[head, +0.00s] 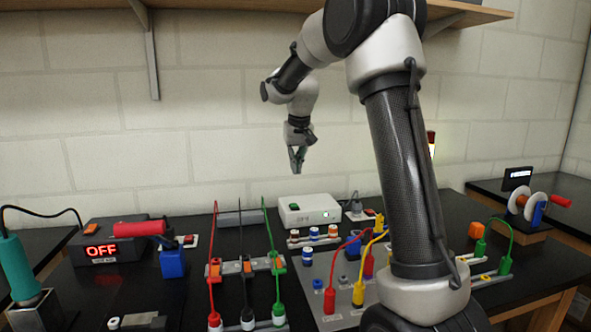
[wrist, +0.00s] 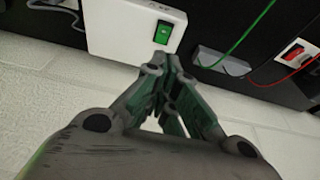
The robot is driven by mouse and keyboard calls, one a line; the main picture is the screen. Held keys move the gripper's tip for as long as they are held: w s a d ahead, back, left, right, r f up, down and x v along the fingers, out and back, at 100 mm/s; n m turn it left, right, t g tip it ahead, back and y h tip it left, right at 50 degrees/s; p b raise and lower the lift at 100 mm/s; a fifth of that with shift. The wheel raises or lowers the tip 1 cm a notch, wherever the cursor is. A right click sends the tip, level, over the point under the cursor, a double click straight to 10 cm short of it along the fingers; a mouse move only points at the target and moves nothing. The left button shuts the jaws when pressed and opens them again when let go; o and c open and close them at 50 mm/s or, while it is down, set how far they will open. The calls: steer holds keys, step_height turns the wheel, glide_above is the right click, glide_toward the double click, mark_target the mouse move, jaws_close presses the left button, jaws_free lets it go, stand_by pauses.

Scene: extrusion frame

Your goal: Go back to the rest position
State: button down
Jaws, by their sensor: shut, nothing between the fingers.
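My gripper (head: 297,165) hangs in the air above the back of the black bench, pointing down, in the head view. In the wrist view my gripper (wrist: 165,62) has its green-padded fingers together at the tips, with nothing between them. Below it in the head view stands a white box (head: 309,211) with a green switch, apart from the gripper. The same white box (wrist: 110,30) and its lit green switch (wrist: 163,32) show beyond the fingertips in the wrist view.
A wooden shelf (head: 460,14) on a bracket hangs above my arm. A black unit reading OFF (head: 100,250) stands left. Red, black and green cables (head: 240,250) rise at centre. A plate with plugs (head: 345,295) lies near my arm. A spool stand (head: 530,205) stands right.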

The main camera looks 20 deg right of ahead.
stand_by(0.4)
steer(key=s+a+n+t, duration=0.1)
steer(key=s+a+n, duration=0.1)
steer(key=s, duration=3.6)
steer(key=shift+s+y, duration=0.15)
steer(key=shift+y, duration=0.15)
steer(key=shift+a+f, duration=0.1)
steer(key=shift+f, duration=0.05)
stand_by(2.0)
